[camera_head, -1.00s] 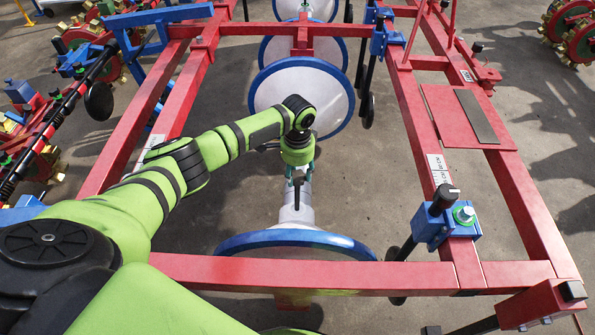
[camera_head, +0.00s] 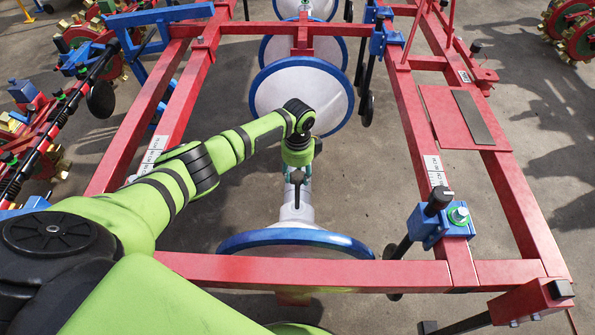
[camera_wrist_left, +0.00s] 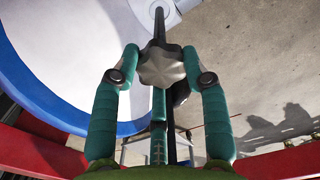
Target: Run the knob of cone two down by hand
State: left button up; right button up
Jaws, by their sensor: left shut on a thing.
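My left gripper (camera_head: 297,172) is at the end of the green arm, over the grey neck (camera_head: 297,212) of the nearest blue-rimmed white cone (camera_head: 293,239). A dark rod (camera_wrist_left: 159,25) runs from the knob toward a pale round fitting. In the head view the knob is mostly hidden by the gripper. I cannot read which cone is number two. My right gripper is not in view.
A red frame (camera_head: 400,275) surrounds the cones, with a crossbar in front of the nearest one. Another white cone (camera_head: 290,92) stands close behind my left wrist. A blue clamp (camera_head: 440,225) sits on the right rail. Concrete floor lies between the rails.

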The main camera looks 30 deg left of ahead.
pick_arm(q)
jog(key=shift+d, duration=0.2)
jog(key=o, duration=1.2)
jog(key=shift+c, duration=0.2)
jog(key=shift+a, duration=0.1)
jog(key=shift+r, duration=0.25)
notch_tip(320, 180, up, 12)
jog(key=shift+f, duration=0.25)
notch_tip(320, 180, up, 12)
